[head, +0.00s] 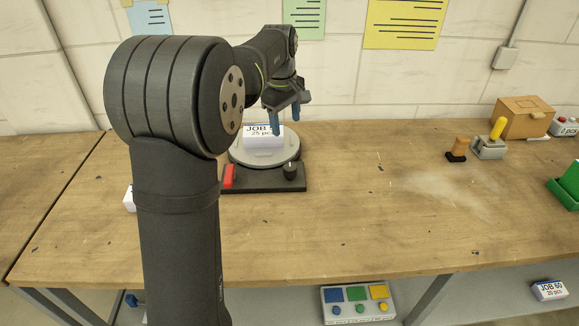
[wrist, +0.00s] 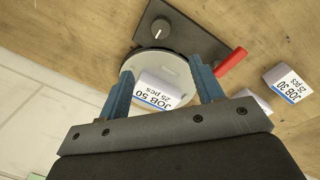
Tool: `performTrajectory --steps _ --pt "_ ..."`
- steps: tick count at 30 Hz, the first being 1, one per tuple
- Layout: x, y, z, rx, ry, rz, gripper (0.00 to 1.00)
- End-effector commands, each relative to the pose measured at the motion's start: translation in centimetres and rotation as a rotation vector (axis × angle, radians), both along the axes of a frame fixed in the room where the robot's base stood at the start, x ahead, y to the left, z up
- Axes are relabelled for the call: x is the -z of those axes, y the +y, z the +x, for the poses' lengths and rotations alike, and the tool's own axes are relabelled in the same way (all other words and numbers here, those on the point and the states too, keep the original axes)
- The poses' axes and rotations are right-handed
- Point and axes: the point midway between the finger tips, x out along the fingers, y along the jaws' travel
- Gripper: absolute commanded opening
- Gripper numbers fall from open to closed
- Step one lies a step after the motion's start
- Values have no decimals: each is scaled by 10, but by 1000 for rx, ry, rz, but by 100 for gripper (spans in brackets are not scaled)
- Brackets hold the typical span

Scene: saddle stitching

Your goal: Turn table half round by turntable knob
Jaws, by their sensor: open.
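The turntable, a round grey disc (head: 289,152) on a dark base plate (head: 262,181), stands on the bench near the wall. In the wrist view the disc (wrist: 180,66) lies below my fingers. The black turntable knob (head: 290,171) is at the plate's front right; it also shows in the wrist view (wrist: 160,27), beyond my fingertips. A red lever (head: 229,176) is at the plate's left end. A white block labelled JOB 50 (head: 263,142) stands on the disc. My gripper (head: 285,113) is open and empty above the disc, apart from the knob.
A stamp (head: 458,149), a grey device with a yellow handle (head: 488,147), a cardboard box (head: 523,117) and a green tray (head: 566,187) are at the right. The bench middle is clear.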

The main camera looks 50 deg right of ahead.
Motion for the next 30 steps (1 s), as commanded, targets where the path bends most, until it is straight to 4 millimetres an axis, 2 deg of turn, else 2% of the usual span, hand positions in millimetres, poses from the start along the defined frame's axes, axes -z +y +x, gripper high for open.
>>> performTrajectory --steps 9,15,23,26,30 --pt "3 -13 3 -634 65 63 60" --pt "4 -17 4 -931 78 91 60" --pt "10 -19 4 -1048 80 101 60" --pt "23 -19 4 -1048 80 103 60" --pt "50 -18 4 -1047 80 104 60"
